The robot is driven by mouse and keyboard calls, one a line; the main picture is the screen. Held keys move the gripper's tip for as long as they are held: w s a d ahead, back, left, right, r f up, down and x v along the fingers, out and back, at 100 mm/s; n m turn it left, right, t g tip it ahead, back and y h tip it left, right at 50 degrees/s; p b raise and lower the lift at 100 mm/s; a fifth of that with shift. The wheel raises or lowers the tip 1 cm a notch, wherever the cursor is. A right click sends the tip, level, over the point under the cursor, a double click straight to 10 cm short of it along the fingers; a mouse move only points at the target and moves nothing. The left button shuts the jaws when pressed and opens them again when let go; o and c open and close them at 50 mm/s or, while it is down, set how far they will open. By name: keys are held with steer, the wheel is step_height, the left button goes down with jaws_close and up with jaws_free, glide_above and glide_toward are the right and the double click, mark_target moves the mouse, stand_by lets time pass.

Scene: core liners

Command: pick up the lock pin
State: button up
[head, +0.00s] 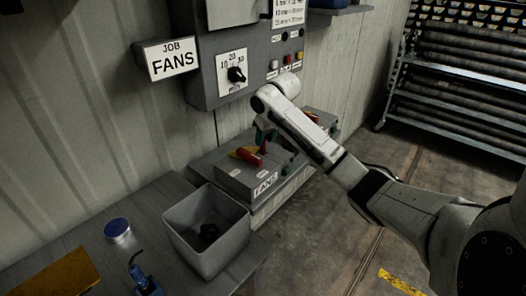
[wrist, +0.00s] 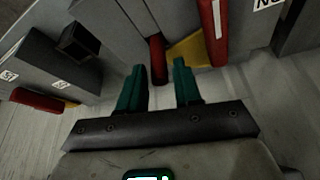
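A short dark red cylinder that looks like the lock pin (wrist: 158,60) shows in the wrist view, just beyond and between my fingertips. In the head view a small red piece (head: 264,148) shows at my gripper, probably the same pin. My gripper (wrist: 157,72) has two teal fingers, spread apart with gaps on both sides of the pin. I see no contact with it. In the head view my gripper (head: 263,135) is over the grey FANS box (head: 237,184), partly hidden by my wrist. A red lever (wrist: 213,32) with a yellow part (wrist: 188,50) is right of the pin.
A grey open bin (head: 180,233) with a dark item inside stands on the bench in front of the FANS box. A blue-topped round tin (head: 117,230) is left of it. A grey control panel (head: 205,75) hangs on the wall above. Another red-handled box (wrist: 38,100) lies left in the wrist view.

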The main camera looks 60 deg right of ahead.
mark_target(263, 151)
steer(key=shift+x, duration=1.8)
jaws_close()
